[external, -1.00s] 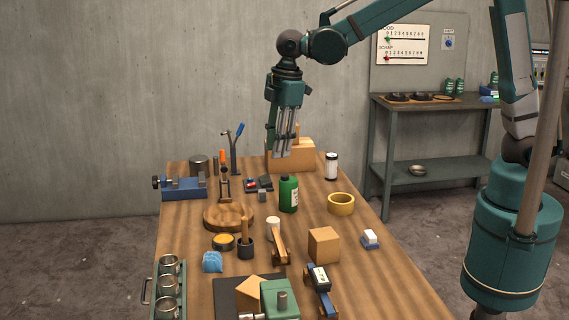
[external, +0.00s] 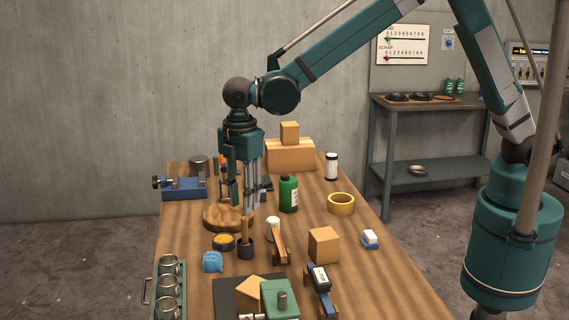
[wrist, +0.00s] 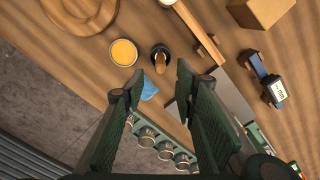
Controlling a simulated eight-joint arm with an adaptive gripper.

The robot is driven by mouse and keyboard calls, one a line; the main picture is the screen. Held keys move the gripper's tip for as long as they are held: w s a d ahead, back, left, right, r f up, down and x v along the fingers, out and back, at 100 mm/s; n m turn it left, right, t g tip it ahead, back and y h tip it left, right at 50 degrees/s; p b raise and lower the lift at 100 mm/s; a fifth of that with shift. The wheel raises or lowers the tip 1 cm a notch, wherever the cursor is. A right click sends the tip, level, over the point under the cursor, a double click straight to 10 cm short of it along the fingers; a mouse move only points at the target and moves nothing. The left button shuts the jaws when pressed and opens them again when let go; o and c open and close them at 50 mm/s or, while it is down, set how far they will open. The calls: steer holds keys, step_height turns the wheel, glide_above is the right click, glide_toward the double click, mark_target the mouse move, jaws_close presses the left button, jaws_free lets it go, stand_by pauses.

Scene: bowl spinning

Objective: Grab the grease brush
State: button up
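The grease brush appears to be the wooden-handled piece (external: 245,230) standing upright in a small dark cup (external: 246,252). The handle also shows end-on in the wrist view (wrist: 160,63), with the cup's dark rim around it. Its bristles are hidden in the cup. My gripper (external: 246,211) points down above the handle, apart from it as far as I can tell. In the wrist view my gripper (wrist: 160,79) has its fingers spread wide with nothing between them, and the handle lies just beyond the fingertips, between their lines.
An open tin of yellow grease (external: 223,241) stands left of the cup, and a blue cloth (external: 212,262) in front. A round wooden piece (external: 222,218) lies behind.

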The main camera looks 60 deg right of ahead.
mark_target(244, 218)
stand_by(0.3)
steer(key=shift+f, duration=1.3)
steer(key=shift+d+f, duration=0.1)
steer(key=shift+f, duration=2.5)
jaws_close()
